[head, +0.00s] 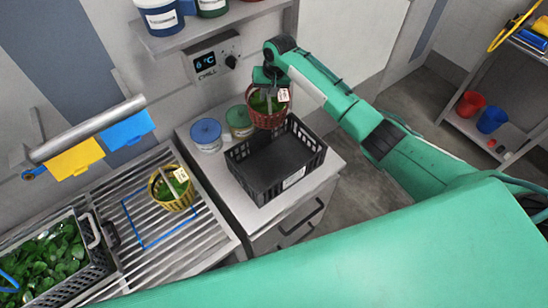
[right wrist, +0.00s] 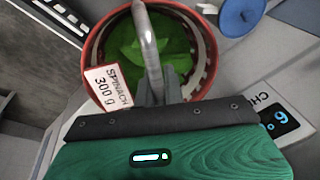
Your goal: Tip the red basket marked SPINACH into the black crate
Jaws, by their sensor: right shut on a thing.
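The red basket (head: 267,116) with green leaves hangs upright from my right gripper (head: 270,84), over the back edge of the black crate (head: 262,180). In the right wrist view its white tag reads SPINACH 300 g (right wrist: 108,87), and green leaves (right wrist: 155,50) lie inside it. My right gripper (right wrist: 158,92) is shut on the basket's grey handle (right wrist: 148,45). The black crate stands on a grey cabinet top and looks empty. My left gripper is not in view.
A blue-lidded tub (head: 206,134) and a green-lidded tub (head: 239,120) stand behind the crate. A yellow basket (head: 174,190) of greens sits on the slatted drainer at left. A dark crate of leaves (head: 98,262) is at lower left. A shelf (head: 205,28) and chill display (head: 213,62) are above.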

